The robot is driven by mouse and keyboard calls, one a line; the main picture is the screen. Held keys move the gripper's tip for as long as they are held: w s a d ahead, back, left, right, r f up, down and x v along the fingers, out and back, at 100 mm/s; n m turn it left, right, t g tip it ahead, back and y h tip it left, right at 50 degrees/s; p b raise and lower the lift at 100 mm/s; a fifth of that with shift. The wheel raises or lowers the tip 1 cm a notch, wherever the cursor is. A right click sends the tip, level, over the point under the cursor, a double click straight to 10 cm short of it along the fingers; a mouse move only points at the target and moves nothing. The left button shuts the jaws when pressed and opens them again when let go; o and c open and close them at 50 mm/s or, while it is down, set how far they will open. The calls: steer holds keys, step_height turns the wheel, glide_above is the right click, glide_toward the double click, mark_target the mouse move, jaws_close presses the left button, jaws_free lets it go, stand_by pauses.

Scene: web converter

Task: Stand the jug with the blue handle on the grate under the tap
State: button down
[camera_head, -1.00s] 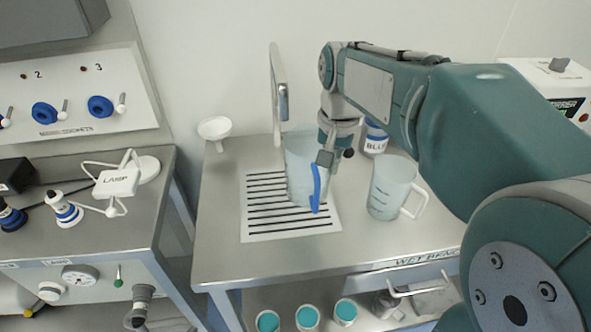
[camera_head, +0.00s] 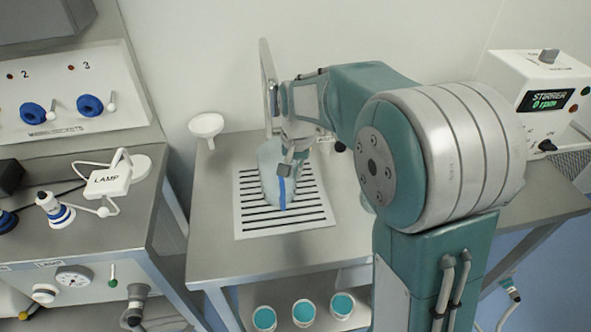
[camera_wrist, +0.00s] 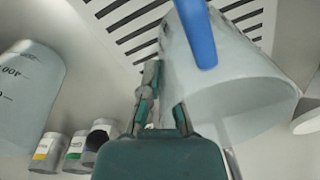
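The jug with the blue handle (camera_head: 270,178) is over the grate (camera_head: 245,225) under the tap (camera_head: 268,88). It looks somewhat tilted, and whether its base rests fully on the slats is unclear. Its blue handle (camera_head: 282,190) faces me. My gripper (camera_head: 290,158) is at the jug's upper part, by the handle's top. In the wrist view the fingers (camera_wrist: 166,90) overlap the jug's side (camera_wrist: 230,85), next to the blue handle (camera_wrist: 199,35). One fingertip is hidden, so its grip is unclear.
A second jug (camera_wrist: 28,95) stands to the side, mostly hidden by my arm in the head view. Several small labelled bottles (camera_wrist: 75,153) stand near it. A white funnel (camera_head: 206,125) is left of the tap. The bench front left is clear.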

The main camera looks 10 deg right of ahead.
steer(key=c, duration=0.8)
jaws_free()
step_height(320, 180, up, 12)
steer(key=f, duration=0.1)
steer(key=s+d+n+t, duration=0.2)
steer(key=s+d, duration=0.1)
steer(key=s, duration=0.8)
steer(key=s+d+f+n+t, duration=0.1)
steer(key=s+d+n+t, duration=0.1)
steer(key=s, duration=1)
steer(key=shift+s+d+t, duration=0.3)
steer(key=shift+d+t, duration=0.2)
steer(key=shift+t, duration=0.2)
steer(key=shift+f, duration=0.1)
